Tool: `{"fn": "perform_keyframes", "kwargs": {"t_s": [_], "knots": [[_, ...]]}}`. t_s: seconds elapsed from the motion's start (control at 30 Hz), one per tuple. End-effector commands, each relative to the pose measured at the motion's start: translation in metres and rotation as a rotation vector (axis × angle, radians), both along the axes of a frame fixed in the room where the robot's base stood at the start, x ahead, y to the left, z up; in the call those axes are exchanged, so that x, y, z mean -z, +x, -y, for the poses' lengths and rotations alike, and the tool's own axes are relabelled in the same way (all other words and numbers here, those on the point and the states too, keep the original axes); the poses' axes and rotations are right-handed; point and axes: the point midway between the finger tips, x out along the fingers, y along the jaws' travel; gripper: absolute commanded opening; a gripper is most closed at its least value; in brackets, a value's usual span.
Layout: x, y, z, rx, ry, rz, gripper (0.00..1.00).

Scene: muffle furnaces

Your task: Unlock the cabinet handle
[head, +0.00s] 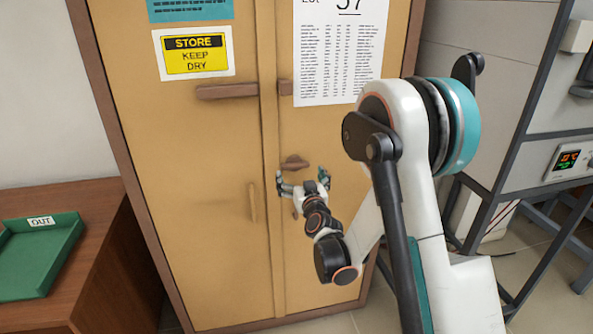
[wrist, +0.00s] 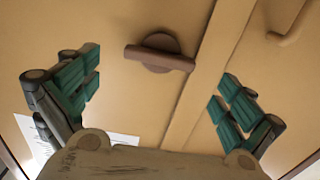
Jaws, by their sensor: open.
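The tan two-door cabinet (head: 215,150) stands upright in front of me with its doors closed. A small brown turn handle (head: 294,163) sits on the right door, close to the seam. In the wrist view the handle (wrist: 160,57) is a bar on a round base, lying across the door at a slight tilt. My gripper (head: 302,180) is open and empty, just in front of and slightly below the handle in the head view. In the wrist view its green-padded fingers (wrist: 157,85) are spread wide, with the handle showing between them and apart from both.
A vertical pull (head: 252,203) is on the left door. A green tray (head: 40,255) lies on a brown desk at left. A metal rack with equipment (head: 565,160) stands at right.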

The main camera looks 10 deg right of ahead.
Motion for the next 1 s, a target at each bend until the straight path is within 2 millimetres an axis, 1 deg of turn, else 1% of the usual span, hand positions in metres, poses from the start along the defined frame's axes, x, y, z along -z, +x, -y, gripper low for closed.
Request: {"fn": "perform_keyframes", "kwargs": {"t_s": [0.03,0.1,0.2,0.3,0.43,0.67,0.7,0.77,0.8,0.9,1.0], "knots": [[0.002,0.009,0.000,0.000,0.000,0.000,1.00],[0.002,0.020,0.000,0.000,0.001,0.000,1.00],[0.002,0.033,0.000,0.000,0.000,0.000,1.00],[0.001,0.042,0.000,0.000,0.000,0.000,1.00],[0.000,0.047,0.000,0.000,0.000,0.000,1.00],[0.000,0.048,0.000,0.000,0.000,0.000,1.00],[0.000,0.048,0.000,0.000,0.000,0.000,0.98],[0.000,0.048,0.000,0.000,0.000,0.000,0.84],[0.000,0.048,0.000,0.000,0.000,0.000,0.75],[0.000,0.048,0.000,0.000,0.000,0.000,0.56],[0.000,0.048,0.000,0.000,0.000,0.000,0.56]]}}
